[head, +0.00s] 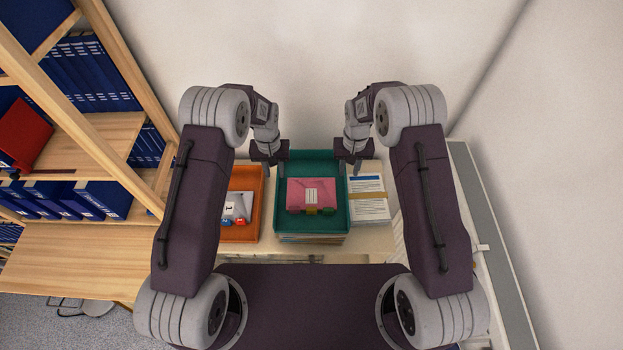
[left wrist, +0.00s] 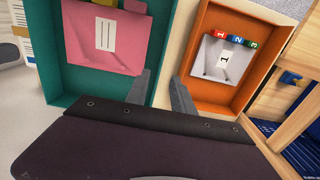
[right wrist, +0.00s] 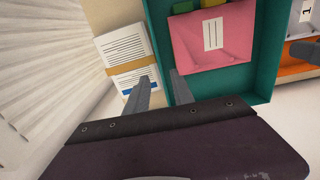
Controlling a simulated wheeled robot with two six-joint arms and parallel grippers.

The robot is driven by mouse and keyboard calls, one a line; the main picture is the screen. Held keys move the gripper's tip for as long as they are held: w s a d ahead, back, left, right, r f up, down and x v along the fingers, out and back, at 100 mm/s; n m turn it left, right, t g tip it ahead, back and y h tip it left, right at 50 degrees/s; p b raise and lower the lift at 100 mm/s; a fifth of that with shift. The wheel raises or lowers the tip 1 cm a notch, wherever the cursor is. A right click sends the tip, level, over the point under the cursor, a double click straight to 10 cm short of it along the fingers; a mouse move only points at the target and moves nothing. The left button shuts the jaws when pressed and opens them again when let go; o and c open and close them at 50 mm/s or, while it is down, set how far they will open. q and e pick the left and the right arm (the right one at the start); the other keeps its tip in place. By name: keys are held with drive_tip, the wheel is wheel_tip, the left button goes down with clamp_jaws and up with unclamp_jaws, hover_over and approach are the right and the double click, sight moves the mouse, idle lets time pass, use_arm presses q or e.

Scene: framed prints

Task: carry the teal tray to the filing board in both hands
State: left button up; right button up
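The teal tray (head: 312,222) stands on a stack of papers in the middle of the head view. A pink folder (head: 311,192) with small green and yellow pieces lies in it. My left gripper (head: 269,166) is at the tray's left wall. In the left wrist view its fingers are apart, one over the inside of the teal tray (left wrist: 88,88), one outside. My right gripper (head: 350,167) is at the right wall, its fingers also apart on either side of the wall in the right wrist view. I cannot tell which surface is the filing board.
An orange tray (head: 256,215) with a grey folder stands close on the left. A paper stack with a tan band (head: 368,199) lies close on the right. A wooden shelf unit with blue binders (head: 92,72) and a wooden top (head: 75,255) stand further left. A wall is behind.

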sight(277, 185)
use_arm(q)
drive_tip(key=shift+s, duration=0.1)
use_arm(e)
drive_tip(key=shift+s+f, duration=0.1)
drive_tip(key=shift+s, duration=0.05)
use_arm(q)
drive_tip(key=shift+f, duration=0.2)
use_arm(e)
drive_tip(key=shift+f, duration=0.1)
